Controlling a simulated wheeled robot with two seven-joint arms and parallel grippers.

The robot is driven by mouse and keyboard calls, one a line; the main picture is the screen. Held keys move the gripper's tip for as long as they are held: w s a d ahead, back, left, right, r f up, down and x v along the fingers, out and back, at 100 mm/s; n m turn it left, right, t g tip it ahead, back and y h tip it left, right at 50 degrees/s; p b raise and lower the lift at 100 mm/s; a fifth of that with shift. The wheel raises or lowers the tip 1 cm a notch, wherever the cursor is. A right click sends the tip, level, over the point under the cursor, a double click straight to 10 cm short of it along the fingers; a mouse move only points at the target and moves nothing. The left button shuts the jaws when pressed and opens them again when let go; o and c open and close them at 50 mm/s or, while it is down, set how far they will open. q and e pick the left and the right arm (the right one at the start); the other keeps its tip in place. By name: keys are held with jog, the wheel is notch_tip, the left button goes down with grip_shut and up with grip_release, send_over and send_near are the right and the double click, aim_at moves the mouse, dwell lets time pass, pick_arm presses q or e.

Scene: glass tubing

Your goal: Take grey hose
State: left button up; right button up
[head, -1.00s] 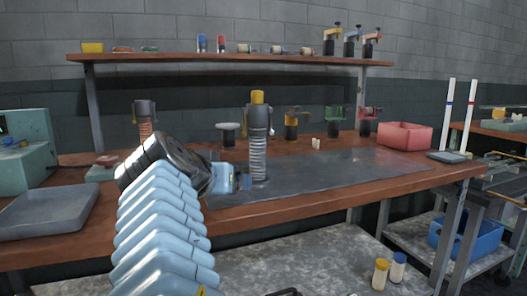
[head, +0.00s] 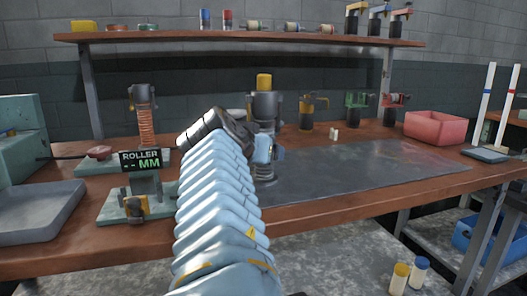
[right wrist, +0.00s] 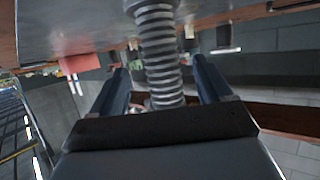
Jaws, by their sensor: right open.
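The grey hose is a ribbed upright tube under a dark clamp with a yellow cap (head: 264,82), on the bench's grey mat. In the right wrist view the grey hose (right wrist: 158,50) runs between the two fingers of the right gripper (right wrist: 160,78), which are open on either side. I see a gap on both sides of the hose. My left gripper is not in view.
A roller gauge reading "-- MM" (head: 141,162) and a copper-coloured ribbed hose (head: 145,122) stand to the left. A grey tray (head: 40,212) lies at the front left. The mat (head: 350,175) is clear to the right, up to a red bin (head: 435,127).

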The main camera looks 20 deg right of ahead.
jog(key=x, duration=0.4)
jog(key=shift+w+d+f+p, duration=0.1)
jog(key=shift+w+f+p, duration=0.1)
jog(key=shift+w+p, duration=0.15)
jog(key=shift+c, duration=0.4)
jog(key=c, duration=1.2)
